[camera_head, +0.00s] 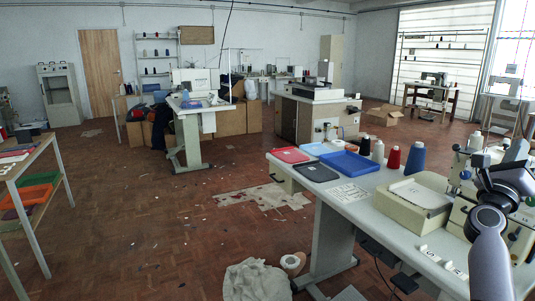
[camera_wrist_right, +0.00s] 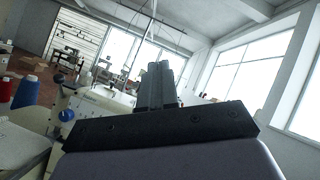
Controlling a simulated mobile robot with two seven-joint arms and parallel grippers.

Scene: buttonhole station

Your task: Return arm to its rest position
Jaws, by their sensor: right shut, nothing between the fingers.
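My right gripper (camera_head: 512,178) is at the right edge of the head view, raised over the right end of the sewing table beside the pale buttonhole machine (camera_head: 464,205). In the right wrist view its dark fingers (camera_wrist_right: 158,85) are together, point up and away, and hold nothing. My grey right arm link (camera_head: 488,265) rises from the bottom right corner. My left gripper is not in view.
The white table (camera_head: 340,218) holds a blue tray (camera_head: 348,163), a red tray (camera_head: 290,155), a cream box (camera_head: 410,205) and thread cones, including a blue one (camera_head: 414,158). A white sack (camera_head: 255,281) lies on the floor in front. The floor at centre left is mostly open.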

